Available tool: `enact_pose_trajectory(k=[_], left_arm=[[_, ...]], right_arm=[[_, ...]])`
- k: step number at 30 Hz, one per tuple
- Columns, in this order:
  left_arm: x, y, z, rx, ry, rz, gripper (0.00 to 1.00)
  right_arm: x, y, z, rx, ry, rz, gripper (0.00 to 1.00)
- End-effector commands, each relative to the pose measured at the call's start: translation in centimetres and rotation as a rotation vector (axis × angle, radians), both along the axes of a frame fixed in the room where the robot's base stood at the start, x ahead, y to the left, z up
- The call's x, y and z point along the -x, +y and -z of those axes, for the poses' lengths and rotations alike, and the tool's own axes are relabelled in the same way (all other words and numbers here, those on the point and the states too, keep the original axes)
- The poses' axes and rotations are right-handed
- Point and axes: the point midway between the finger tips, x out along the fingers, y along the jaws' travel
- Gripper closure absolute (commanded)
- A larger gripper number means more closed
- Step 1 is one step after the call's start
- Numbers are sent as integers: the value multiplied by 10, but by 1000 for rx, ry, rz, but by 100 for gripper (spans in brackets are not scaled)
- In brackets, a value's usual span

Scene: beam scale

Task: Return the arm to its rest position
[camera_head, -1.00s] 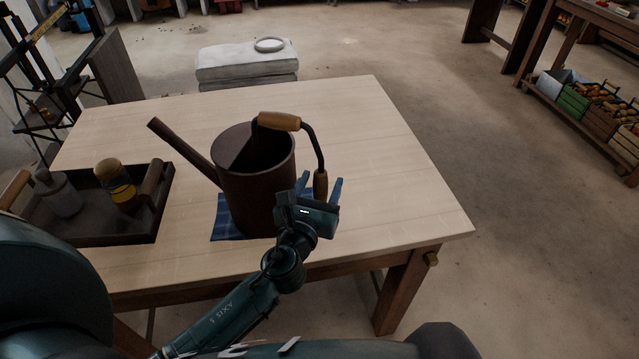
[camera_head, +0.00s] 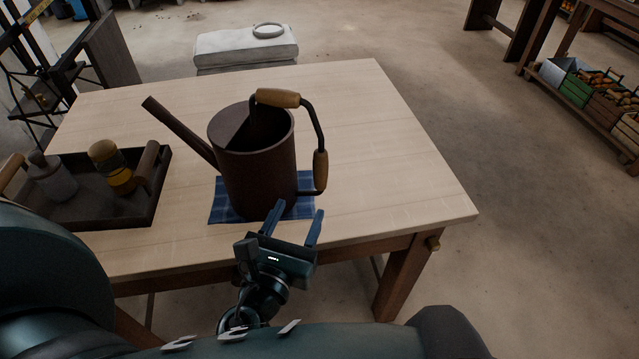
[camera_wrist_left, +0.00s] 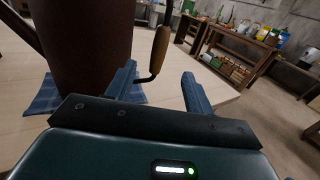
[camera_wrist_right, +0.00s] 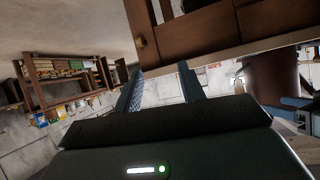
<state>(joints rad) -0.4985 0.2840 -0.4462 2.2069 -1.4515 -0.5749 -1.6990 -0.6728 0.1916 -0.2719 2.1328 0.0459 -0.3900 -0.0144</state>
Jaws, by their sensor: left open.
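My left gripper (camera_head: 296,216) is open and empty at the table's front edge, just in front of the watering can. In the left wrist view its two blue fingers (camera_wrist_left: 157,80) are spread. The dark brown watering can (camera_head: 258,172) stands upright on a blue checked cloth (camera_head: 225,207), its spout to the left and its wooden-gripped handle to the right. The can (camera_wrist_left: 85,45) also shows in the left wrist view, beyond the fingers and apart from them. My right gripper (camera_wrist_right: 162,85) shows only in its own wrist view, its fingers apart with nothing between them.
The wooden table (camera_head: 385,150) is bare right of and behind the can. A dark tray (camera_head: 105,215) at the left holds a grey bottle (camera_head: 55,182) and an amber jar (camera_head: 112,168). A grey padded block (camera_head: 245,50) stands behind the table.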

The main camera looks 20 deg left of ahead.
Motion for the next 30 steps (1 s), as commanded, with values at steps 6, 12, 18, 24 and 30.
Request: enact_pose_trajectory(k=[6, 12, 18, 24, 30], left_arm=[[1, 0, 0, 7, 2, 0, 47], [5, 1, 25, 388, 116, -14, 47], [26, -3, 78, 1356, 339, -197, 47], [53, -15, 111, 2294, 421, -555, 47], [67, -21, 121, 2822, 378, -842, 47]], right_arm=[[-1, -1, 0, 0, -1, 6, 60], [-2, -3, -7, 2, 3, 15, 60], [0, -9, -11, 18, 28, 30, 60], [3, -12, -12, 30, 52, 39, 60], [3, -16, -12, 40, 63, 45, 60]])
